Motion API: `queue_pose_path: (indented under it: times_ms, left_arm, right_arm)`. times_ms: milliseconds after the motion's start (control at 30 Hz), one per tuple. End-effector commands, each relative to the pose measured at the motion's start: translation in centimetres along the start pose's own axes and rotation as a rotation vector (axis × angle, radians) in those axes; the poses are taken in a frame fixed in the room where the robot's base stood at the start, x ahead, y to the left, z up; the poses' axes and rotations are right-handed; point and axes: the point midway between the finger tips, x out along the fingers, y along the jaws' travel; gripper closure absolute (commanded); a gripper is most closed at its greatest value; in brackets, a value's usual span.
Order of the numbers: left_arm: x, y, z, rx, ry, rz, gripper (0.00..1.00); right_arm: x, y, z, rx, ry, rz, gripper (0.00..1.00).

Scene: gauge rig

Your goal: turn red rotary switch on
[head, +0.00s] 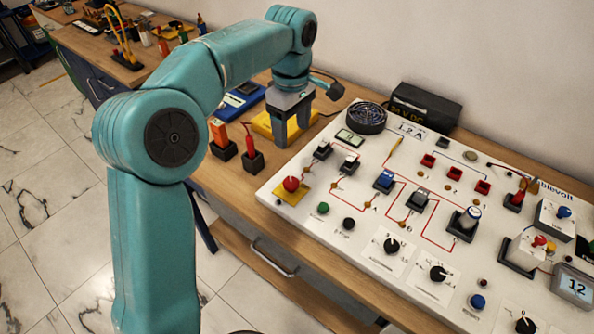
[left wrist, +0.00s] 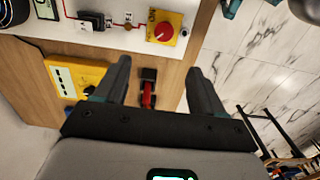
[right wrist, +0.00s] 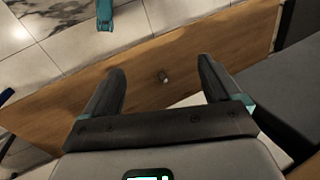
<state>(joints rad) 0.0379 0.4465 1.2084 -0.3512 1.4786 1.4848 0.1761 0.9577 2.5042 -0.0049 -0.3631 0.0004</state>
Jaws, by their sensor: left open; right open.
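The red rotary switch (head: 291,184) sits on a yellow square plate at the left end of the white panel (head: 330,226). It also shows in the left wrist view (left wrist: 164,31), top centre, beyond the fingertips. A white pointer mark shows on its knob. My left gripper (head: 292,138) is open and empty, pointing down behind the switch, near the panel's left back corner and apart from it. Its two fingers show in the left wrist view (left wrist: 158,72). My right gripper (right wrist: 160,70) is open and empty in the right wrist view, facing the wooden bench; it is outside the head view.
Red (head: 252,150) and orange (head: 219,133) tools stand in black holders left of the panel. A yellow box (head: 262,126) and a blue meter (head: 238,100) lie behind them. A black 24 V DC box (head: 425,105) stands behind the panel. The panel carries several other switches and knobs.

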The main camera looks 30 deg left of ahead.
Motion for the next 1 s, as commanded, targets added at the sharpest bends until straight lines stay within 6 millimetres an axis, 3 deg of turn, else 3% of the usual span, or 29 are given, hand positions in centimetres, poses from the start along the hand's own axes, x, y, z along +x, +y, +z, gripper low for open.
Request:
queue_pose_path:
  times_ms: [167,700,1000]
  left_arm:
    - [1.6,-0.6,0.0,-0.001,0.0,-0.003,0.31]
    - [13.6,-0.9,0.0,-0.001,-0.001,-0.004,0.31]
    - [16.2,-0.6,0.0,-0.001,0.0,-0.001,0.31]
  right_arm:
    - [0.2,0.1,0.0,0.0,-0.001,0.0,0.09]
    - [0.1,0.0,0.0,0.0,-0.001,0.0,0.09]
    - [-0.1,0.0,0.0,0.0,0.0,0.0,0.09]
